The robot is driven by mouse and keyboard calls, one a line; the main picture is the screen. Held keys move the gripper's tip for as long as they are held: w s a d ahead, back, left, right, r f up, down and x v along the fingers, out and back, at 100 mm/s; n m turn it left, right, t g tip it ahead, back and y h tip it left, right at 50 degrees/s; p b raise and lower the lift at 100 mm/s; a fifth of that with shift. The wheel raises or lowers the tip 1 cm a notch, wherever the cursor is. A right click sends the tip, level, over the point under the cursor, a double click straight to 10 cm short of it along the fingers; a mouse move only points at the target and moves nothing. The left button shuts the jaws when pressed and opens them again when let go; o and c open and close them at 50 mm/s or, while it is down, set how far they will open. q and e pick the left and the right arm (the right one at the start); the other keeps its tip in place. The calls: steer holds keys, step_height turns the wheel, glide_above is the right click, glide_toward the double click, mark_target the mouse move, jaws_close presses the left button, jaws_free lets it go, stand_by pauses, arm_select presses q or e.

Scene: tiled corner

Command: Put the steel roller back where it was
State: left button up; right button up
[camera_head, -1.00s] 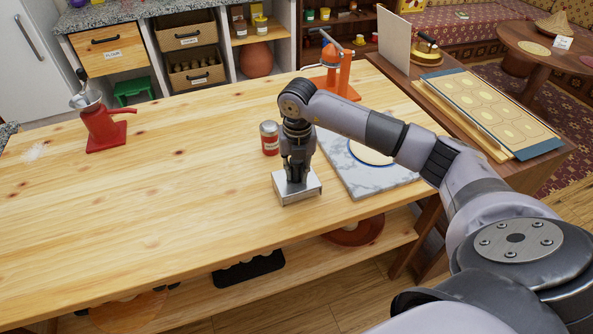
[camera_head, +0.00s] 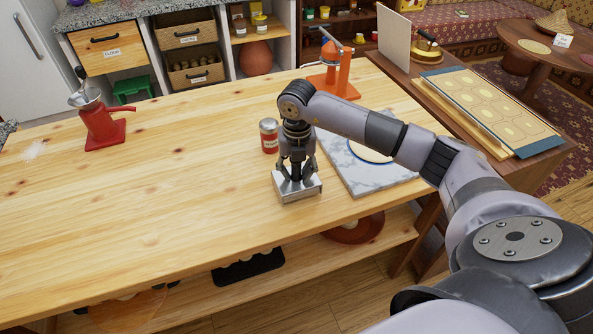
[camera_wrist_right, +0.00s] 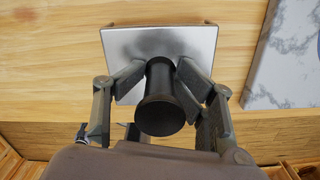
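A steel block (camera_head: 298,190) with a flat square top and an upright black handle rests on the wooden worktop, near its front edge. It also shows in the wrist view (camera_wrist_right: 190,45), with the round black handle knob (camera_wrist_right: 160,115) toward the camera. I see no plainly roller-shaped steel thing. My right gripper (camera_head: 298,172) points down over the block. Its fingers are spread on both sides of the handle, also in the wrist view (camera_wrist_right: 162,75), with slight gaps seeming to show. My left gripper is not in view.
A red-labelled can (camera_head: 269,136) stands just behind my right gripper. A marble slab (camera_head: 365,180) lies to its right. An orange press (camera_head: 334,75) stands at the back, a red grinder (camera_head: 102,128) at the left. The worktop's (camera_head: 160,200) left and middle are mostly clear.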

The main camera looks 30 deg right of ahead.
step_height(320, 180, up, 12)
steer(key=shift+b, duration=1.05)
steer(key=shift+s+r, duration=0.1)
steer(key=shift+r, duration=0.55)
